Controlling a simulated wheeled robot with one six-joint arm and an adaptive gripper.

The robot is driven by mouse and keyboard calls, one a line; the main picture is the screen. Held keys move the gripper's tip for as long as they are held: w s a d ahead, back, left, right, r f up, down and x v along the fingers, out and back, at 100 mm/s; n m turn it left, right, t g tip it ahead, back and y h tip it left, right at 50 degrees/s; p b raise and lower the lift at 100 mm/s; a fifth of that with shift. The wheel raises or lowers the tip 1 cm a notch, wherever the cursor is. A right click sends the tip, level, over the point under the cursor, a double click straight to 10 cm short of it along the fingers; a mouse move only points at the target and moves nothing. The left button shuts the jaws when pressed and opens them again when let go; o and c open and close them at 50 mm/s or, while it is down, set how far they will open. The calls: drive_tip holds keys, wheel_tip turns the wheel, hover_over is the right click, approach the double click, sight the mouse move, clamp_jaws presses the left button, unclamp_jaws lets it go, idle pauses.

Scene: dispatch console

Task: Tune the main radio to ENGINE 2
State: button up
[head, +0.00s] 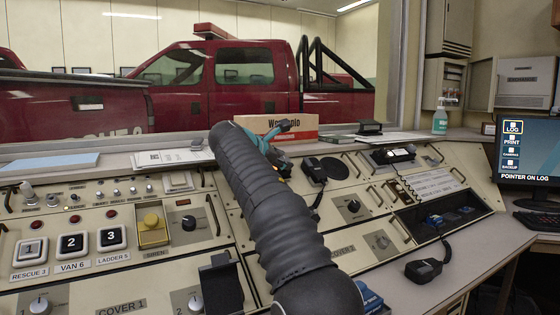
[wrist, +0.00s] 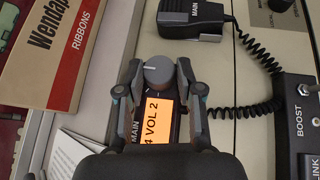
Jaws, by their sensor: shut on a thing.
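The main radio (wrist: 167,132) is in the wrist view, with a lit orange display whose visible part reads "4 VOL 2". The word MAIN stands beside the display. Its round grey knob (wrist: 158,77) has a pale pointer line. My gripper (wrist: 158,70) is shut on the knob, one finger on each side. The rest of the display text is hidden by my gripper. In the head view my gripper (head: 280,148) is at the back of the console, and my arm and gripper cover most of the radio.
A handset marked MAIN (wrist: 192,20) with a coiled cord lies beside the radio. A Wendapio ribbons box (wrist: 62,50) stands close on the other side. A BOOST switch panel (wrist: 297,110) is at the right. Numbered buttons (head: 72,243) are at the left of the console.

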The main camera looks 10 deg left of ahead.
drive_tip(key=shift+d+f, duration=0.1)
drive_tip(key=o, duration=1.2)
drive_tip(key=shift+d, duration=0.1)
drive_tip(key=shift+c, duration=0.2)
drive_tip(key=shift+s+a+r, duration=0.25)
drive_tip(key=v, duration=1.1)
drive_tip(key=shift+s, duration=0.15)
